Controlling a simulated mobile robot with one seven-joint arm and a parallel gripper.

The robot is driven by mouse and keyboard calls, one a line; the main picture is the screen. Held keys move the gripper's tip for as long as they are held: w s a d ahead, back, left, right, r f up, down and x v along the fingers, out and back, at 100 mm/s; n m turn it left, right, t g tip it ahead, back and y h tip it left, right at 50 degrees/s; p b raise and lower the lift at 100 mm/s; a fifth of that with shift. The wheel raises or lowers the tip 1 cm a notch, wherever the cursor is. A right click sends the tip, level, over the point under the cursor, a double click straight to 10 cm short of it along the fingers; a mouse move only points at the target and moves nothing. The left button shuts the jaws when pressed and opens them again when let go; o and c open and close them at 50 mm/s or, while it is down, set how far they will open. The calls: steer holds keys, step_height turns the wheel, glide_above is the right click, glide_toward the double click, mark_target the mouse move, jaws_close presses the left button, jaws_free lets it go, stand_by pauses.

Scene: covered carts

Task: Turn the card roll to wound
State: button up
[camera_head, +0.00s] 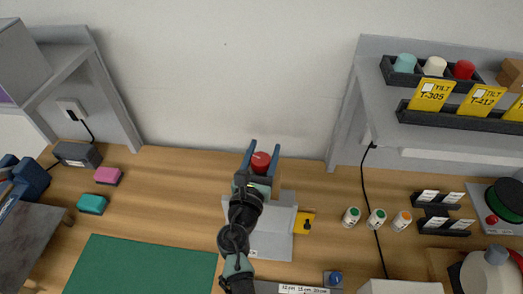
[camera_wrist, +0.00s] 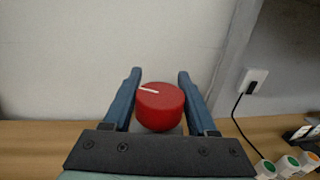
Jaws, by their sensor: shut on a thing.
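A round red knob (camera_head: 261,160) with a white pointer line stands behind a light grey base plate (camera_head: 275,247); I take it for the card roll's knob. The knob also shows in the wrist view (camera_wrist: 160,107), where its white line points left and slightly up. My gripper (camera_head: 264,145) is shut on the knob, with one blue finger on each side. My arm and gripper hide much of what carries the knob. No legible "wound" mark shows.
A yellow tag (camera_head: 305,222) sits at the plate's right edge. Several small white bottles (camera_head: 377,220) stand to the right, near a hanging black cable. A green mat (camera_head: 140,265) lies front left. A grey shelf (camera_head: 400,140) overhangs the back right.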

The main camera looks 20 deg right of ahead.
steer(key=m+g+h+b, duration=0.1)
steer(key=m+g+h, duration=0.1)
steer(key=m+g+h+b, duration=0.1)
steer(key=h, duration=0.1)
steer(key=shift+s+d+f+m+g+h, duration=0.2)
steer(key=shift+m+g+h, duration=0.1)
steer(key=shift+m+g, duration=0.1)
steer(key=m+g+h+b, duration=0.2)
steer(key=g, duration=0.1)
steer(key=m+g+h+b, duration=0.1)
steer(key=shift+s+d+m+g+b, duration=0.25)
steer(key=shift+s+m+g+b, duration=0.05)
steer(key=shift+g+b, duration=0.1)
steer(key=m+g+b, duration=0.2)
steer(key=g+b, duration=0.1)
steer(key=b, duration=0.1)
steer(key=s+m+g+h+b, duration=0.1)
steer(key=m+g+b, duration=0.1)
steer(key=g+b, duration=0.1)
steer(key=shift+s+d+f+m+g+b, duration=0.1)
steer(key=shift+d+m+g+b, duration=0.1)
steer(key=shift+m+g+b, duration=0.25)
steer(key=m+g+b, duration=0.1)
steer(key=g+b, duration=0.1)
steer(key=shift+s+b, duration=0.2)
steer(key=shift+b, duration=0.2)
steer(key=shift+r+m+g+b, duration=0.25)
steer(key=shift+g+b, duration=0.05)
steer(key=shift+g, duration=0.15)
